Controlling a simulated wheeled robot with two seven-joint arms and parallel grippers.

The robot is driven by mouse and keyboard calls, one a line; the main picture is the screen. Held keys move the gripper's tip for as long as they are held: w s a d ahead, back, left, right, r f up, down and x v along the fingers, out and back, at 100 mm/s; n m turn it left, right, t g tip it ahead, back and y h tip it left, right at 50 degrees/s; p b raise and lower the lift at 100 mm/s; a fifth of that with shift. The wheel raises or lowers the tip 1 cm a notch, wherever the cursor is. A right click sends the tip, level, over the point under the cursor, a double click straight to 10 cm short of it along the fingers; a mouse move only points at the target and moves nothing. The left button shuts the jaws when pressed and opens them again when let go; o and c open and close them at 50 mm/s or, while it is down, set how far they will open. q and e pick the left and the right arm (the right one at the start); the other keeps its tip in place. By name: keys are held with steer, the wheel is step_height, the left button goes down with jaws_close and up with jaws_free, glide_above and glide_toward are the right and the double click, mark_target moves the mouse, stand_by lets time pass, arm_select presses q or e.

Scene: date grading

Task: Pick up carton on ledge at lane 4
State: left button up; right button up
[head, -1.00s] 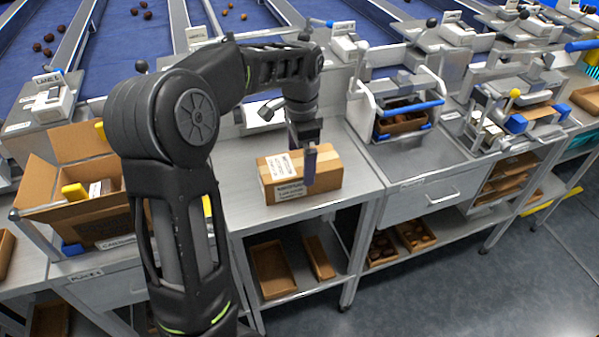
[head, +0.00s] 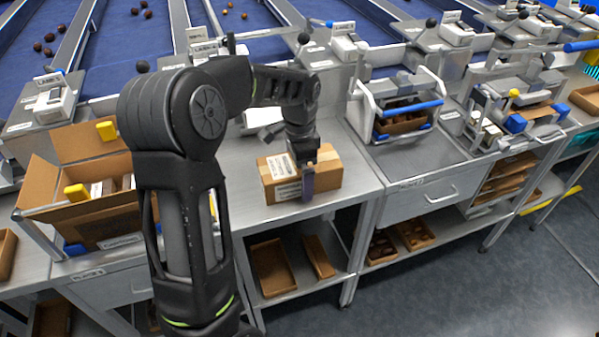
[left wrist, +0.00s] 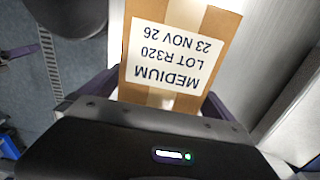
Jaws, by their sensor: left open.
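The closed brown carton (head: 328,174), with tape and white labels, lies on the grey ledge (head: 350,203) in the middle of the head view. My left gripper (head: 304,170) is over it, pointing down, with one finger in front of the carton's near face; the other finger is hidden. In the left wrist view the carton (left wrist: 222,24) shows a white label reading MEDIUM, LOT R320, 23 NOV 26. There my left gripper (left wrist: 160,100) is open, with a finger on each side of the carton. Contact cannot be told. My right gripper is not in view.
An open box (head: 110,226) with yellow-topped contents stands at the left. A clamp-like fixture with a blue handle (head: 412,107) is at the right. Trays (head: 272,268) lie on the shelf below. The ledge is clear just around the carton.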

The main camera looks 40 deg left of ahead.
arm_select(q)
steer(key=shift+c, duration=0.3)
steer(key=c, duration=1.9)
steer(key=shift+w+r, duration=0.1)
steer(key=shift+r, duration=0.05)
step_height(320, 180, up, 10)
steer(key=shift+f, duration=0.1)
